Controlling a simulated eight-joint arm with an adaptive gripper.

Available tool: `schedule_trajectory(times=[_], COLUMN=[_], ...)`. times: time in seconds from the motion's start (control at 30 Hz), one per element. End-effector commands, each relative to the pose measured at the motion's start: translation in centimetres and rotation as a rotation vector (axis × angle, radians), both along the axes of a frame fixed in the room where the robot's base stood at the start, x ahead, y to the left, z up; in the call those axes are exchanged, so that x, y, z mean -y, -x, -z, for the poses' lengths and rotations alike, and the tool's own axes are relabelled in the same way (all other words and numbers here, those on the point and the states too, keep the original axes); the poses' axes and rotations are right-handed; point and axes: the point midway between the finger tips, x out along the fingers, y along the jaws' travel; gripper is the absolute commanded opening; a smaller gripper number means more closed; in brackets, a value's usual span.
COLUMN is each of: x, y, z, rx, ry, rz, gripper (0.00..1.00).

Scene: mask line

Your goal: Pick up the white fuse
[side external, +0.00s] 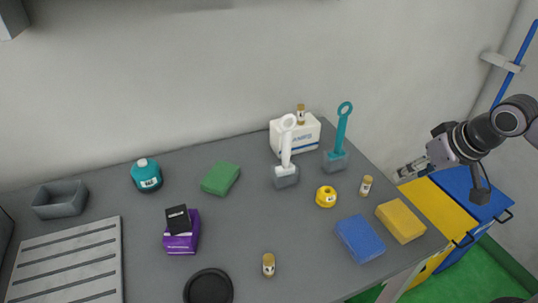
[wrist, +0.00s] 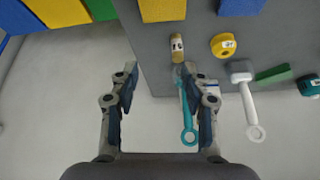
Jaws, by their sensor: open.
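No thing is plainly marked as the white fuse. The right-side cylinder also shows in the wrist view (wrist: 177,48). A white ring-handled tool (side external: 287,140) stands in a grey block; it shows in the wrist view too (wrist: 246,100). My gripper (side external: 402,172) is open and empty, off the table's right edge in the side view. In the wrist view its fingers (wrist: 160,85) are wide apart.
A teal ring-handled tool (side external: 342,130) stands beside the white box (side external: 308,138). A yellow ring (side external: 326,196), yellow block (side external: 401,221) and blue block (side external: 360,239) lie nearby. A green block (side external: 220,178), teal jar (side external: 146,175) and purple box (side external: 181,240) are further left.

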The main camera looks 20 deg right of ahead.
Motion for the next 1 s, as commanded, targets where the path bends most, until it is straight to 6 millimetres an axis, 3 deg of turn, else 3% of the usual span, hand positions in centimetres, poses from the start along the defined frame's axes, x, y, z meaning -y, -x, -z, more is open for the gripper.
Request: schedule_trajectory(times=[0.2, 0.4, 0.57, 1.0], x=[-2.9, -4.3, -4.4, -3.7], y=[-3.3, -4.6, -5.1, -6.7], z=[-0.7, -0.6, 0.2, 4.4], rx=[-0.084, -0.112, -0.116, -0.115], ry=[0.000, 0.008, 0.009, 0.009], rz=[0.122, 0.196, 0.212, 0.211], gripper=[0.47, 0.47, 0.47, 0.47])
